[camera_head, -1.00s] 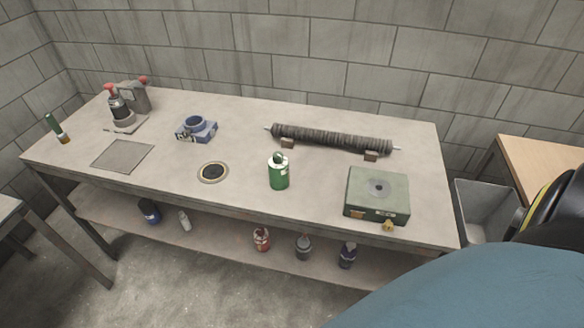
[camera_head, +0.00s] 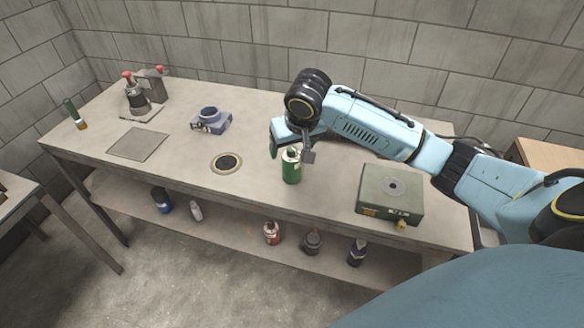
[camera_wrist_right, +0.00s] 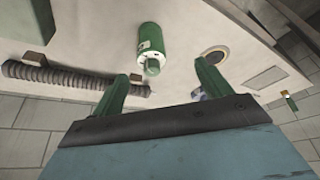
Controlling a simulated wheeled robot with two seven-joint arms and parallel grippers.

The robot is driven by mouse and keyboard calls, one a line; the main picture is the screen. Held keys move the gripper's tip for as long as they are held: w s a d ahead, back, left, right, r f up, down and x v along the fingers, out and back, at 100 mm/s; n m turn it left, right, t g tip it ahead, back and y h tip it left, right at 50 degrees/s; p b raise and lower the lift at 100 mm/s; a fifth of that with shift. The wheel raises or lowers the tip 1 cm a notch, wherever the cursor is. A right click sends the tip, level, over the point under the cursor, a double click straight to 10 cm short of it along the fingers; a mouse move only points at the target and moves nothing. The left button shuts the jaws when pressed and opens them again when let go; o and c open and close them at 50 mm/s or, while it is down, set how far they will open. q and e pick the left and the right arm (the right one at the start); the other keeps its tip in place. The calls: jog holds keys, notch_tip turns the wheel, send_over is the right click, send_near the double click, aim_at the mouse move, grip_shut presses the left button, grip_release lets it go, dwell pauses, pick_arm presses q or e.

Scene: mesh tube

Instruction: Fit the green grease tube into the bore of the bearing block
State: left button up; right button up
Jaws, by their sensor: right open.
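The green grease tube (camera_head: 291,170) stands upright on the bench near its front edge, with a pale top end. It also shows in the right wrist view (camera_wrist_right: 151,42). The blue bearing block (camera_head: 197,126) sits on the bench to the left and farther back, its round bore facing up. My right gripper (camera_head: 291,148) is open and empty, just behind and above the tube in the head view. In the right wrist view its two green fingers (camera_wrist_right: 165,74) are apart, and the tube lies beyond their tips, not between them. My left gripper is in no view.
A ringed dark hole (camera_head: 227,163) lies left of the tube. A green box (camera_head: 391,193) stands to its right. A flat grey plate (camera_head: 138,144) is at left.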

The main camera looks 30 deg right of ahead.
aim_at(291, 156)
jog(key=shift+m, duration=0.5)
jog(key=w+d+f, duration=0.1)
jog(key=w+d+f+b, duration=0.1)
jog(key=f, duration=0.1)
jog(key=w+d+f, duration=0.1)
jog(key=w, duration=0.1)
jog(key=shift+f, duration=0.35)
jog(key=shift+b+x, duration=0.75)
jog(key=shift+x, duration=2.3)
jog(key=c, duration=1.2)
